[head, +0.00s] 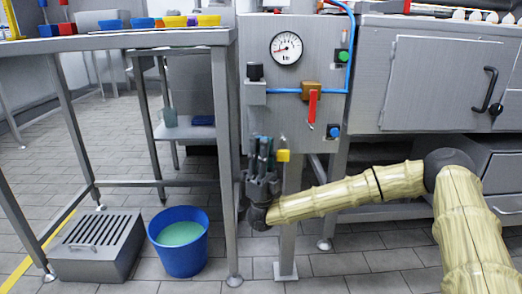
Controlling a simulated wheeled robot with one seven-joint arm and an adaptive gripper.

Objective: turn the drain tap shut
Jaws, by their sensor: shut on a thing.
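My gripper (262,155) is dark grey, with its fingers pointing up, low in front of the grey cabinet's left side. It is shut on what appears to be the drain tap, which the fingers mostly hide. A small yellow piece (283,156) shows just right of the fingers; I cannot tell whether it is part of the tap. The exact angle of the tap's handle cannot be made out. A blue bucket (166,252) with pale green liquid stands on the floor, below and left of my gripper.
On the panel above are a round gauge (286,48), a red lever (312,105) on a blue pipe, a green button (343,57) and a blue knob (334,131). A steel table leg (226,170) stands close left of my gripper. A slotted grey box (96,249) sits on the floor.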

